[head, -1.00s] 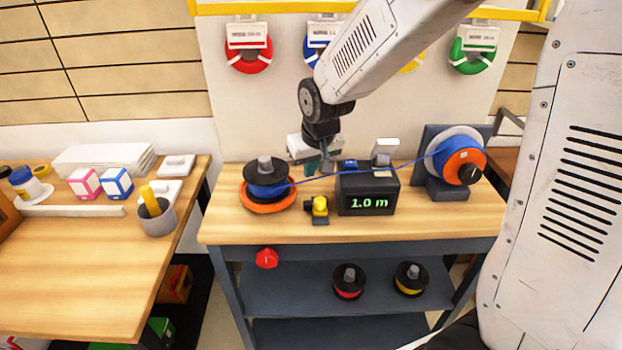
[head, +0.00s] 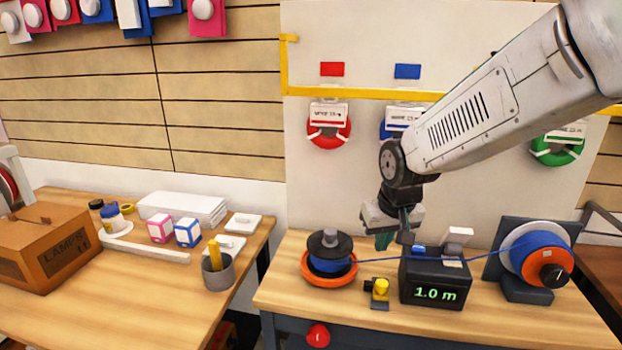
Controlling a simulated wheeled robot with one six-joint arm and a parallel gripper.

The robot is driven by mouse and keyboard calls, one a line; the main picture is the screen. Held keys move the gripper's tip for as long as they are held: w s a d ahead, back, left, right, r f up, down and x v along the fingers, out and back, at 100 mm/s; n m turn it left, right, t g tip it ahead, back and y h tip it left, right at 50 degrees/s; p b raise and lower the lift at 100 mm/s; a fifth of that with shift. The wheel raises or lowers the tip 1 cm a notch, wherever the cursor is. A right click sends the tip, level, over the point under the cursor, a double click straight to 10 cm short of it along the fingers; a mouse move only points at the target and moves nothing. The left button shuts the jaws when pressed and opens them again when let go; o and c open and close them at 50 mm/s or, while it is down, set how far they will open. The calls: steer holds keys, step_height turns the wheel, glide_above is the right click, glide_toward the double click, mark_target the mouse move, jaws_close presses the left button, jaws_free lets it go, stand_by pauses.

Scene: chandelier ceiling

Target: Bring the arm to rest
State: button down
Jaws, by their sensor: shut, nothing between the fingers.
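My gripper (head: 397,241) hangs from my arm above the back of the wooden workbench, pointing down. It is shut and empty. It is just left of and behind the black meter box (head: 434,279), whose display reads 1.0 m. A black spool with blue wire (head: 329,256) sits on an orange base to the left. The blue wire (head: 470,260) runs from that spool past the meter to the orange and blue reel (head: 541,259) at the right. Whether my fingertips touch anything cannot be told.
On the left table (head: 110,310) are a cardboard box (head: 45,250), a grey cup (head: 217,271), small pink and blue boxes and white items. Wire coils hang on the back panel (head: 365,50). The air above the bench's left end is free.

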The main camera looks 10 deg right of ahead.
steer(key=s+d+r, duration=0.1)
steer(key=s+r, duration=0.1)
steer(key=s, duration=0.7)
steer(key=s+d+r+g, duration=0.1)
steer(key=s+d+r, duration=0.1)
steer(key=s, duration=0.6)
steer(key=s+d+r+m, duration=0.1)
steer(key=s+d+r, duration=0.1)
steer(key=s, duration=0.7)
steer(key=shift+s+d+r+g, duration=0.3)
steer(key=shift+r+g, duration=0.1)
steer(key=shift+r, duration=0.45)
